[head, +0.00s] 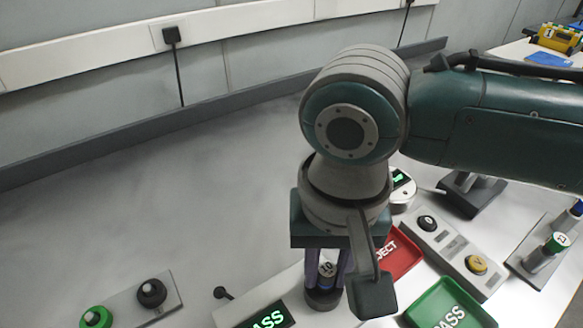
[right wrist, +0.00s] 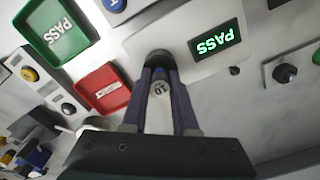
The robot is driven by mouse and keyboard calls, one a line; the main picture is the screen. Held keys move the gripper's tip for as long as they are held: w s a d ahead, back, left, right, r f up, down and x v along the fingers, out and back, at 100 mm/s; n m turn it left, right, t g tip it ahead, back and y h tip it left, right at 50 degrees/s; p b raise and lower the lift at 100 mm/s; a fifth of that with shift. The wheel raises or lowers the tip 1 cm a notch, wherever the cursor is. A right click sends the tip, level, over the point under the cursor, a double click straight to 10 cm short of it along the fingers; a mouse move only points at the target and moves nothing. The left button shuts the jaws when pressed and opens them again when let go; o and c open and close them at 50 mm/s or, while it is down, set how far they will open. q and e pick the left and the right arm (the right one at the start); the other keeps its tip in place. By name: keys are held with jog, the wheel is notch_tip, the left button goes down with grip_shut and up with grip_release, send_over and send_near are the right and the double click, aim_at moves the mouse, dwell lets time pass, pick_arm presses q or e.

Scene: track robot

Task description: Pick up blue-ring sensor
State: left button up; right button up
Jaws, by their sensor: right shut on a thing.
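A small sensor with a blue ring and a white cap marked 10 (head: 326,270) stands upright in a dark round socket (head: 322,299) on a white tester. My right gripper (head: 328,264) points down and is shut on this sensor; the fingers lie on both sides of it. In the right wrist view, the sensor (right wrist: 158,82) shows between the fingertips, at the dark socket (right wrist: 160,58). The tester's display (right wrist: 216,40) reads PASS in green. My left gripper is not in view.
A red REJECT tray (head: 402,258) and a green PASS tray (head: 450,308) lie to the right. A control box with a yellow knob (head: 476,264) is beyond them. A rack holds a green-ringed sensor (head: 557,243). A two-button box (head: 135,300) stands at the left.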

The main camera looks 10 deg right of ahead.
grip_shut()
jog(key=shift+r, duration=0.1)
